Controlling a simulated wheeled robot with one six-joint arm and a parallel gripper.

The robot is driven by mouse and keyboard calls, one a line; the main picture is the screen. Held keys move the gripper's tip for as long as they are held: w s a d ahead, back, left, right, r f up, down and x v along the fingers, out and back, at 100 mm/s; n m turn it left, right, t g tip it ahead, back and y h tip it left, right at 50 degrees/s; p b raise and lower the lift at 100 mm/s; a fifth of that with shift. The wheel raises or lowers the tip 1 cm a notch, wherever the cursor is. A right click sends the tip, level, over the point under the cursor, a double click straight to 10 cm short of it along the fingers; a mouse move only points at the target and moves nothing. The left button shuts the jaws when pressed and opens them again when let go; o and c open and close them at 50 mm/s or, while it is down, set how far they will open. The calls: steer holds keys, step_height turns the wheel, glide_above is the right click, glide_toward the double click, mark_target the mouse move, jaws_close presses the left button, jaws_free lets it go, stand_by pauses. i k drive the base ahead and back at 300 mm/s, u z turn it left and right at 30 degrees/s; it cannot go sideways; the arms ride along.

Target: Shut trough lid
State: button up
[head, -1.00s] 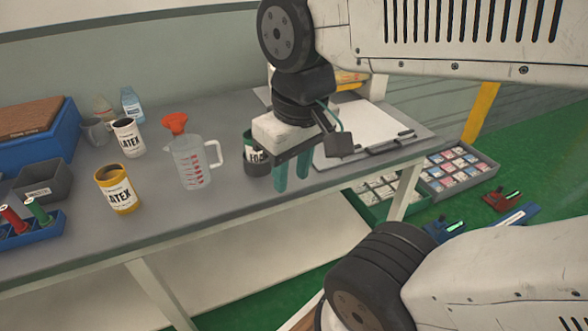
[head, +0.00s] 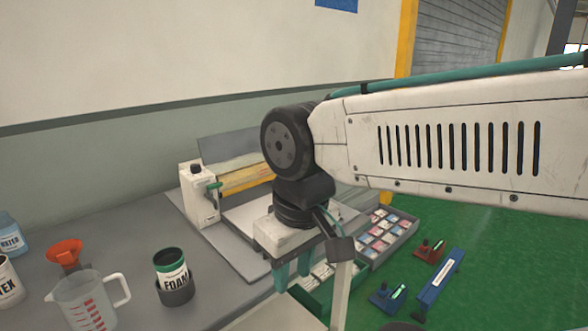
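A machine with a white side housing (head: 199,196) stands at the back of the bench. It carries a black knob and a green handle. A grey flat panel (head: 230,146) stands raised behind a yellowish roller or trough (head: 246,180); it looks like the trough lid, standing open. My gripper (head: 292,272) points down, in front and to the right of the machine in the picture. Its two teal fingers are apart with nothing seen between them. My wrist and arm hide the machine's right end and part of its pale bed.
A foam can in a dark holder (head: 175,290), a measuring jug (head: 90,303) and an orange funnel (head: 65,252) stand on the bench at left. Bins of small cards (head: 385,235) lie at right. A red tool (head: 430,250) and blue tools are on the green floor.

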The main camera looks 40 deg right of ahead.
mark_target(227, 146)
steer(key=z, duration=0.6)
steer(key=k, duration=0.35)
steer(key=z, duration=0.6)
steer(key=i, duration=0.85)
steer(key=u, duration=0.35)
